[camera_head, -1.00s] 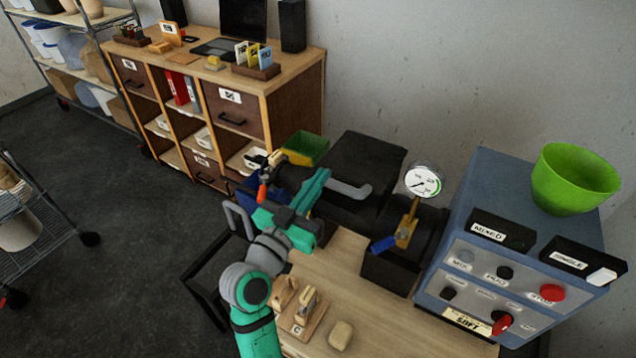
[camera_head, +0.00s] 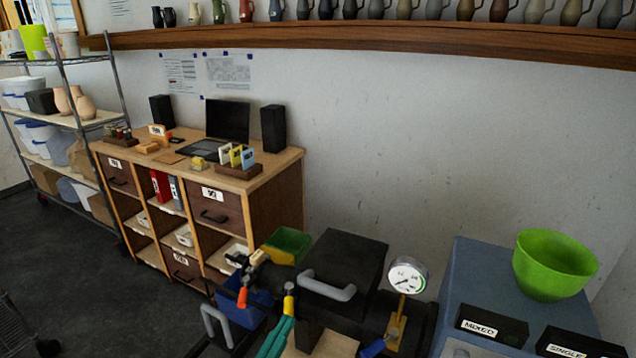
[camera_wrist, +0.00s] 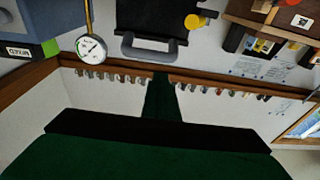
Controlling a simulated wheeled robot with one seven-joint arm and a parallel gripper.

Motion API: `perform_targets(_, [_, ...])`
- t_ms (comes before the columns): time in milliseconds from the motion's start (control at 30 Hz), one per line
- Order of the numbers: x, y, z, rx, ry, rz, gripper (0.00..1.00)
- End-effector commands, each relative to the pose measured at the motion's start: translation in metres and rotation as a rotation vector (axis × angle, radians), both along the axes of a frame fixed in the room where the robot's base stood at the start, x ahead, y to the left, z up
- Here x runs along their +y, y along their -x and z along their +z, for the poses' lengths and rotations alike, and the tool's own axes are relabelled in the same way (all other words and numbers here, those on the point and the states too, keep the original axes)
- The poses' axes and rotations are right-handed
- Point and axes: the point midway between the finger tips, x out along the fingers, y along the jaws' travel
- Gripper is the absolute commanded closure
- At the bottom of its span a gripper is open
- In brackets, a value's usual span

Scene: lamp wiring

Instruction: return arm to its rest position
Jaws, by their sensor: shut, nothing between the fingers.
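My gripper (camera_head: 284,324) shows at the lower middle of the head view as slim teal fingers, close together with nothing between them. The rest of my arm is mostly below the frame. The fingers stand in front of a black box with a grey handle (camera_head: 328,286); a gap between them cannot be judged. In the wrist view, which looks upside down, my gripper (camera_wrist: 161,82) is a dark green strip pointing at the wall. The black box (camera_wrist: 153,22) and the pressure gauge (camera_wrist: 91,48) are at the top there.
The gauge (camera_head: 406,277) stands right of the black box. A blue control cabinet (camera_head: 470,262) with a green bowl (camera_head: 553,265) is at the right. A green bin (camera_head: 288,243) and an orange-handled tool (camera_head: 243,297) are left. A wooden drawer cabinet (camera_head: 274,205) stands behind.

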Motion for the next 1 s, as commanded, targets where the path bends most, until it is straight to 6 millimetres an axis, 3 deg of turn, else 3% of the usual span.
perform_targets(233, [-0.021, 0.012, -0.077, 0.158, 0.150, 0.142, 1.00])
perform_targets(467, [-0.038, 0.052, -0.149, 0.299, 0.227, 0.297, 1.00])
perform_targets(700, [-0.053, 0.117, -0.203, 0.402, 0.219, 0.427, 1.00])
perform_targets(1000, [-0.065, 0.212, -0.229, 0.448, 0.111, 0.504, 1.00])
